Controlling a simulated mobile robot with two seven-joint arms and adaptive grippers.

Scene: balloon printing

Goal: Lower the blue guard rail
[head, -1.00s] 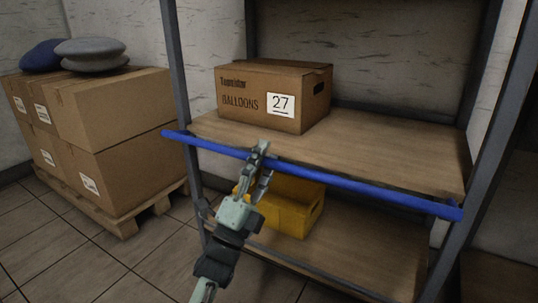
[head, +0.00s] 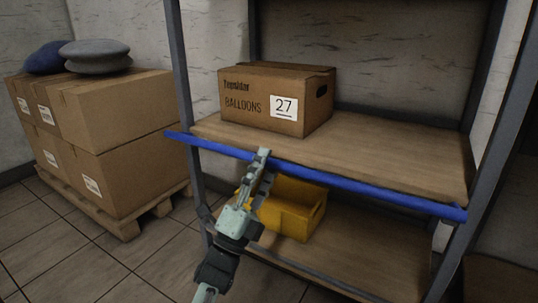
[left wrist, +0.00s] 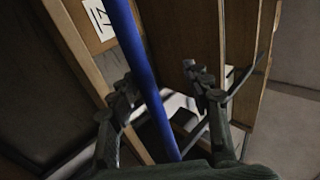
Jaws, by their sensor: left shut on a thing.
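The blue guard rail (head: 360,186) is a long bar across the front of the shelf unit at the height of the upper board. It slopes down to the right in the head view. My left gripper (head: 264,160) is at the rail, left of its middle, with its fingers around it. In the left wrist view the rail (left wrist: 143,70) runs between the two fingers of the gripper (left wrist: 161,88). The gripper is shut on the rail, though the exact contact is hard to see. My right gripper is not in view.
A balloon carton (head: 262,105) marked 27 stands on the upper board (head: 400,165). A yellow bin (head: 290,216) sits on the lower shelf, behind my arm. Stacked cartons (head: 110,150) with cushions (head: 95,57) on top stand on a pallet (head: 125,222) at left.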

